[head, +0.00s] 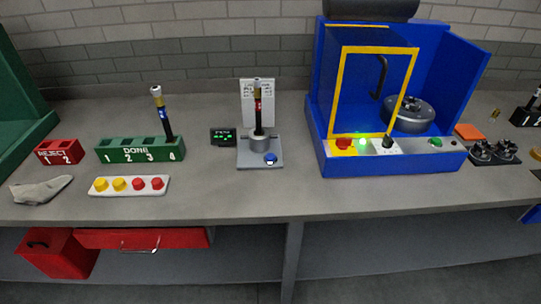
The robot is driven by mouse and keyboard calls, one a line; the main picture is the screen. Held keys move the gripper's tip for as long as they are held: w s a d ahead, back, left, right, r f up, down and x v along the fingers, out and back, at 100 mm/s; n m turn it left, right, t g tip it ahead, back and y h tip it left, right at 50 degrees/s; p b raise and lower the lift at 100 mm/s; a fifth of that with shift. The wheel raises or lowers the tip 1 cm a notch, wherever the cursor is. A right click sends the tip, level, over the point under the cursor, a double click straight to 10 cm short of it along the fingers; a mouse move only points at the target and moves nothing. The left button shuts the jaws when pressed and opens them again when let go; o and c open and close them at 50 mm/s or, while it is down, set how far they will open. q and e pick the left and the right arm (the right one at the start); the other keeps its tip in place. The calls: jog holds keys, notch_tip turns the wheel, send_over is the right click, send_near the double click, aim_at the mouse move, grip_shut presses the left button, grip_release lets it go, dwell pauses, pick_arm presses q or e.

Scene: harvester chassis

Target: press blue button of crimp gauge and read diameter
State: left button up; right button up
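The crimp gauge (247,160) stands mid-bench in the head view, a grey base with a round grey holder. Its blue button (270,158) is at the base's front right. A black hose piece (258,112) with a red band and metal top end stands upright in the holder. A small black display (223,137) left of the gauge shows green characters too small to read. A white chart (247,90) stands behind. Neither of my grippers shows.
A green DONE rack (105,154) holds a hose piece in slot 4. A red REJECT block (57,152), a light strip (127,193) with yellow and red round pieces, and a grey cloth-like item (40,190) lie left. A blue crimping machine (318,120) stands right.

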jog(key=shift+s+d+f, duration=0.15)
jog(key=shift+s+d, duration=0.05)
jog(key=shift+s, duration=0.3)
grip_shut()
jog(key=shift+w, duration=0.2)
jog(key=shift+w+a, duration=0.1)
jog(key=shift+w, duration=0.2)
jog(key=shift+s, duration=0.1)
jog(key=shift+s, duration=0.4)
